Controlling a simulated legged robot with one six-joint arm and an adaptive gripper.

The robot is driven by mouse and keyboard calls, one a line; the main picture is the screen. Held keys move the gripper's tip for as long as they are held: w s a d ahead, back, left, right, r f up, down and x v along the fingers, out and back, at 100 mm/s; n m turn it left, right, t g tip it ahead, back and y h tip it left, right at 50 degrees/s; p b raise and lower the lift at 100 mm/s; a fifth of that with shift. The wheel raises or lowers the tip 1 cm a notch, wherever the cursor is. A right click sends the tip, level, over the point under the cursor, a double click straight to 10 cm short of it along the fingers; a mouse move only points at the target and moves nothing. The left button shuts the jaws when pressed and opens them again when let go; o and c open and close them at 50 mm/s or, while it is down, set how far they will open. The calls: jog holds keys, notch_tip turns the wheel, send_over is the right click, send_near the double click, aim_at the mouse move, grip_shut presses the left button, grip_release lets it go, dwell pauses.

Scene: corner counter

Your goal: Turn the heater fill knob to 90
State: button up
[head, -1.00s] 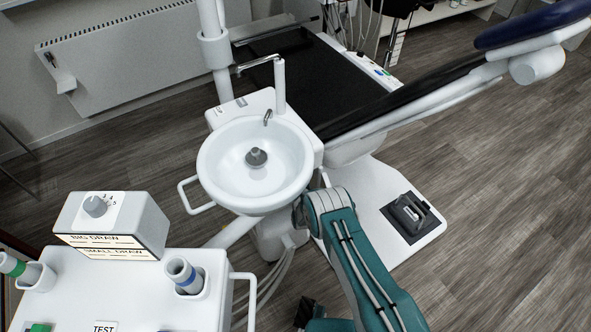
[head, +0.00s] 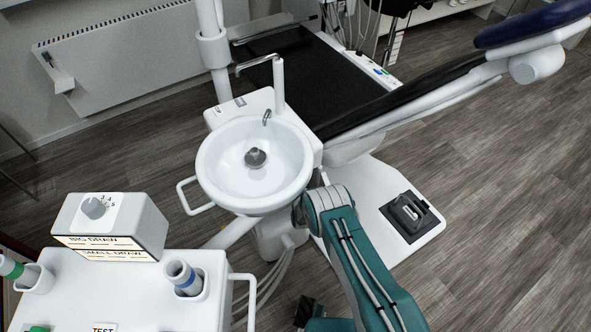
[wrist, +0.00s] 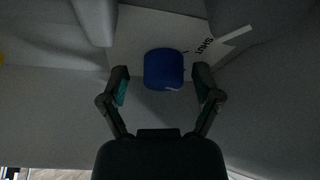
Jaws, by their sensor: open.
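A blue knob (wrist: 163,69) shows in the wrist view, in front of a pale plate (wrist: 126,36) marked SHUT, with a white pointer shape at the upper right. A small light mark shows on the knob's lower edge. My gripper (wrist: 161,78) is open, with one finger on each side of the knob and a visible gap on both sides. I cannot tell how far the fingertips are from it in depth. The blue knob does not show in the head view. There my teal arm (head: 365,270) reaches down past the bottom edge.
A grey box with a numbered dial (head: 94,207) stands on a white unit (head: 100,300) at lower left. A white basin (head: 225,165) and a white handle (head: 240,277) stand near my arm. Open floor (head: 500,200) lies to the right.

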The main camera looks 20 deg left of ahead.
jog(key=shift+s, duration=0.1)
jog(key=v, duration=1.1)
jog(key=shift+s+d+f, duration=0.15)
jog(key=shift+s+d, duration=0.05)
jog(key=shift+s, duration=0.15)
